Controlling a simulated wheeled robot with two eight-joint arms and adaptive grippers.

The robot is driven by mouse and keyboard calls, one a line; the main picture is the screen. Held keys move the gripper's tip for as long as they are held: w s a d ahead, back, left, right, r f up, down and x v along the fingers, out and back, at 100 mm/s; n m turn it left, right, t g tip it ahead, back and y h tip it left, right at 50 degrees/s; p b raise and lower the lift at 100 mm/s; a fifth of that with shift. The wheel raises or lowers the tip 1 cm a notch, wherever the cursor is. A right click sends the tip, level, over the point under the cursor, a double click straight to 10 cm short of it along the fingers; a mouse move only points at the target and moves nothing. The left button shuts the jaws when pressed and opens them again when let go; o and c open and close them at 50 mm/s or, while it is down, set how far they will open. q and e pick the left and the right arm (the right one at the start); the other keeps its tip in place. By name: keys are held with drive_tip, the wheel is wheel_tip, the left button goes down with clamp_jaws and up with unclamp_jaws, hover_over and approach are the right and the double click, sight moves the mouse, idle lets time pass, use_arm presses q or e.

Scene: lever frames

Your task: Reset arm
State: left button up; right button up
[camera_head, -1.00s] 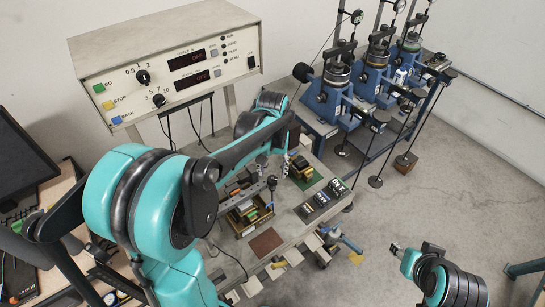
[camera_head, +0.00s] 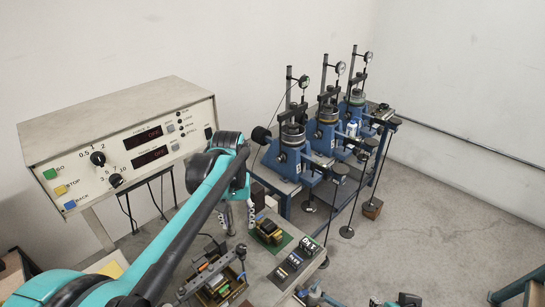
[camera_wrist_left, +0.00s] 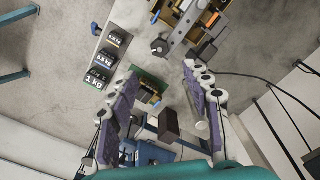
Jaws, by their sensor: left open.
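My left gripper (camera_head: 240,216) hangs over the bench near the green mat (camera_head: 282,244). Its two fingers are spread apart with nothing between them, as the left wrist view (camera_wrist_left: 160,82) shows. The mat with a small block stack on it shows beyond the fingers in that view (camera_wrist_left: 150,78). My left arm stretches from the lower left of the head view. Three blue lever frames (camera_head: 290,160) with dial gauges stand in a row on a stand at the right. Only a small part of my right arm shows at the bottom edge; its gripper cannot be made out.
A control box (camera_head: 125,140) with red displays stands at the left on a raised support. Black labelled weights (camera_head: 294,262) lie along the bench's right side. A wooden tray (camera_head: 222,292) with small parts is at the bench front.

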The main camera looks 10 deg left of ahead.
use_arm(q)
drive_tip(key=s+d+f+m+t+b, duration=0.1)
drive_tip(key=s+f+t+b, duration=0.1)
drive_tip(key=s+f+b, duration=0.2)
drive_tip(key=s+d+f+m+t+b, duration=0.1)
drive_tip(key=s+d+f+t+b, duration=0.1)
drive_tip(key=s+f+b, duration=0.3)
drive_tip(key=s+d+f+m+t+b, duration=0.1)
drive_tip(key=s+f+t+b, duration=0.2)
drive_tip(key=f+b, duration=0.3)
drive_tip(key=shift+s+d+f, duration=0.1)
drive_tip(key=shift+s+f, duration=0.2)
drive_tip(key=shift+f, duration=0.4)
drive_tip(key=shift+s+d+f, duration=0.15)
drive_tip(key=shift+s+f, duration=0.1)
drive_tip(key=shift+f, duration=0.4)
drive_tip(key=shift+s+d+f, duration=0.1)
drive_tip(key=shift+s+f, duration=0.2)
drive_tip(key=shift+f, duration=0.4)
